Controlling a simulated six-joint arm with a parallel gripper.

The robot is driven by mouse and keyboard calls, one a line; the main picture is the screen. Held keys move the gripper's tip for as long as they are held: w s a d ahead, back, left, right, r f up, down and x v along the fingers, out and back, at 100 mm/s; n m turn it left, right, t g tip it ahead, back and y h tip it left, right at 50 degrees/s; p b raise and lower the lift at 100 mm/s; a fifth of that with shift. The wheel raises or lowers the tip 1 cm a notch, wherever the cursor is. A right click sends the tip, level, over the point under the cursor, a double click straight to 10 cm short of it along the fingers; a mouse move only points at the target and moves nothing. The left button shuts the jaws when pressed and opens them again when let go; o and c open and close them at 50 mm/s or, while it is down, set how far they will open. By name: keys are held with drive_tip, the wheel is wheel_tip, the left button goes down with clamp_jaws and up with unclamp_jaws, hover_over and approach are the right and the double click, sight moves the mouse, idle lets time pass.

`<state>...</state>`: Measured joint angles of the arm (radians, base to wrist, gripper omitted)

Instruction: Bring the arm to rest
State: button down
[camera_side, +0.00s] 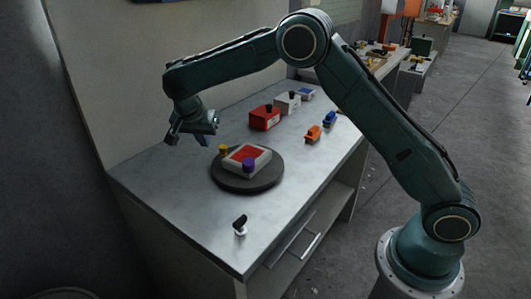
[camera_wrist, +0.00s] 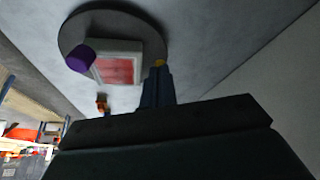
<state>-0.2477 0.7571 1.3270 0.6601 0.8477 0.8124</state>
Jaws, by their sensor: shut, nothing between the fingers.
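My gripper (camera_side: 203,140) is shut and empty. It hangs above the far left part of the grey metal table (camera_side: 165,187), to the left of the round dark disc (camera_side: 235,184) and apart from it. On the disc sits a white box with a red top (camera_side: 247,158), with a purple knob (camera_side: 248,165) and a yellow knob (camera_side: 223,149) at it. In the wrist view my closed fingers (camera_wrist: 157,88) overlap the right edge of the disc (camera_wrist: 78,28) and partly hide the yellow knob (camera_wrist: 159,63).
A small black-and-white lever (camera_side: 240,226) stands near the front edge. Behind the disc are a red box (camera_side: 264,118), a white box (camera_side: 287,103), a blue-topped box (camera_side: 306,94), and orange (camera_side: 313,133) and blue (camera_side: 330,119) blocks. A wall borders the table's left side.

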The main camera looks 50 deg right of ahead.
drive_tip(key=shift+a+r, duration=0.1)
drive_tip(key=shift+r, duration=0.15)
drive_tip(key=shift+s+r, duration=0.1)
drive_tip(key=s+d+r+n+t+y, duration=0.1)
drive_tip(key=s+d+r+n, duration=0.15)
drive_tip(key=s+r, duration=0.55)
drive_tip(key=s+d+r+n+t+y, duration=0.1)
drive_tip(key=s+r+n, duration=0.2)
drive_tip(key=s+r, duration=0.5)
drive_tip(key=s+f+n+t+y, duration=0.1)
drive_tip(key=s+n, duration=0.6)
drive_tip(key=s, duration=1.6)
drive_tip(key=shift+s+a+f+y, duration=0.4)
drive_tip(key=shift+a+f+y, duration=0.05)
drive_tip(key=shift+f+y, duration=0.3)
